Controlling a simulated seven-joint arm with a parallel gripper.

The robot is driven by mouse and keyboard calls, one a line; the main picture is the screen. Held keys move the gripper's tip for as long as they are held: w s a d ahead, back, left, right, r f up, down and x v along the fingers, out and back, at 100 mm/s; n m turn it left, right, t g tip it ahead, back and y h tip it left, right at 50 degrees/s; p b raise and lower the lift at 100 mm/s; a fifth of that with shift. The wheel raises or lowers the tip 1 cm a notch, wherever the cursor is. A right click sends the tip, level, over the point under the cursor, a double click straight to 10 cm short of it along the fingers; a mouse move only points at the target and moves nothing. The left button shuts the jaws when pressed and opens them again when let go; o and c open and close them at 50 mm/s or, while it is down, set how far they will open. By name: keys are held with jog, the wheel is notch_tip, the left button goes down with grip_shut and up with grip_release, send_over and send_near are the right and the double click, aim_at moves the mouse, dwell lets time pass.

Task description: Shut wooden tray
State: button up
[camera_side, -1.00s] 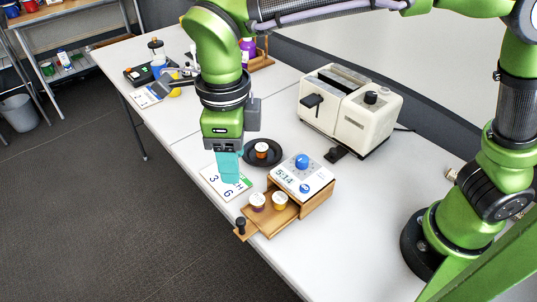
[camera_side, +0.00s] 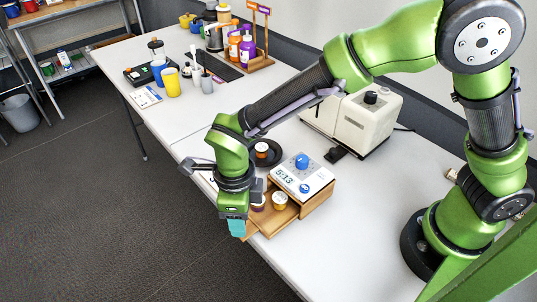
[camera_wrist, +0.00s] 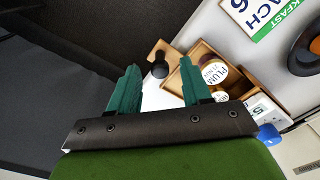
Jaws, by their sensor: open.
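The wooden tray (camera_side: 276,228) is pulled out from the front of a wooden box (camera_side: 318,198). It holds two small labelled jars (camera_side: 279,200), one reading PLUM in the wrist view. A black knob (camera_wrist: 159,66) is on the tray's front end; my gripper hides it in the side view. My gripper (camera_side: 237,230) is open at the tray's outer end, with teal fingertips pointing down. In the wrist view, the two fingers (camera_wrist: 158,88) are apart and the knob appears just beyond the gap. I cannot tell whether they touch it.
A white timer (camera_side: 303,180) with a blue dial sits on the box. A black dish (camera_side: 267,152) with a small jar stands behind. A white toaster-like appliance (camera_side: 355,125) is farther back. A printed card (camera_wrist: 258,14) lies beside the tray. The table edge is close to my gripper.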

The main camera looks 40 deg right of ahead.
aim_at(274, 201)
jog(key=shift+f, duration=0.35)
grip_shut()
jog(key=d, duration=0.9)
grip_release()
